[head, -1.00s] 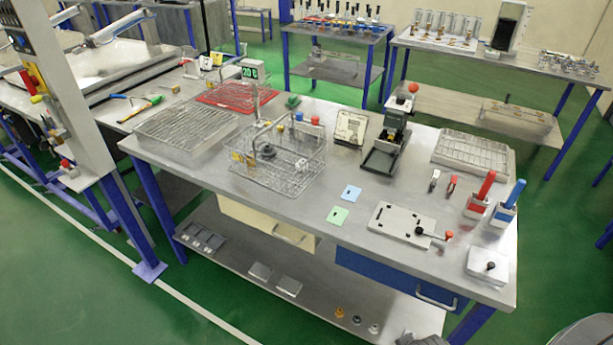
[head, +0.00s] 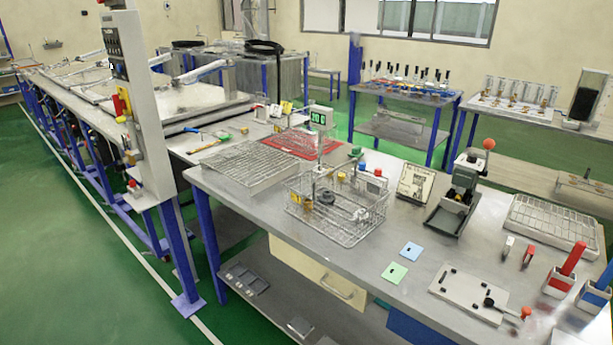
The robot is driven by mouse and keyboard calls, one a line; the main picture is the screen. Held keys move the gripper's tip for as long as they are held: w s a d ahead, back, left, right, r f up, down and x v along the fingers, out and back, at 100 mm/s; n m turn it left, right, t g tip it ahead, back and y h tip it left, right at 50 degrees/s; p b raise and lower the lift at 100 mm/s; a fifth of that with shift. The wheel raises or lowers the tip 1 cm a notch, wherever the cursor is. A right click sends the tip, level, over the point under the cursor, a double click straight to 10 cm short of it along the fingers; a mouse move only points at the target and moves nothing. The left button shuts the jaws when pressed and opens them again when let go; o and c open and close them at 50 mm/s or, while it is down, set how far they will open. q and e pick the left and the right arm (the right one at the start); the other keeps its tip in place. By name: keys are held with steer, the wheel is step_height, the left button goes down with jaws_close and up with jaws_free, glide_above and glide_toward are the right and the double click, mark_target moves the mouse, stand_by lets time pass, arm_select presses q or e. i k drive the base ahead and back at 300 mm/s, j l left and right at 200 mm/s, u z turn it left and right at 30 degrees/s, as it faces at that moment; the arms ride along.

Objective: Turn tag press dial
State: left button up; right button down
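What looks like the tag press (head: 465,178) stands on the near metal workbench (head: 345,250), right of the middle. It is a dark grey machine with a lever ending in a red ball. Its dial is too small to make out. A beige board with dark markings (head: 415,182) stands tilted just left of the press. A blue tag (head: 411,251) and a green tag (head: 395,272) lie flat on the bench in front of it. Neither of my grippers is in view.
A wire basket (head: 372,232) with small parts stands left of the press. A wire rack (head: 553,222) lies right of it. A grey plate (head: 468,290) and red-handled (head: 565,270) and blue-handled tools are at the front right. A control post (head: 150,130) rises at the left. Green floor is clear at lower left.

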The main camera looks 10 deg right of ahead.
mark_target(471, 158)
steer(key=z, duration=1.25)
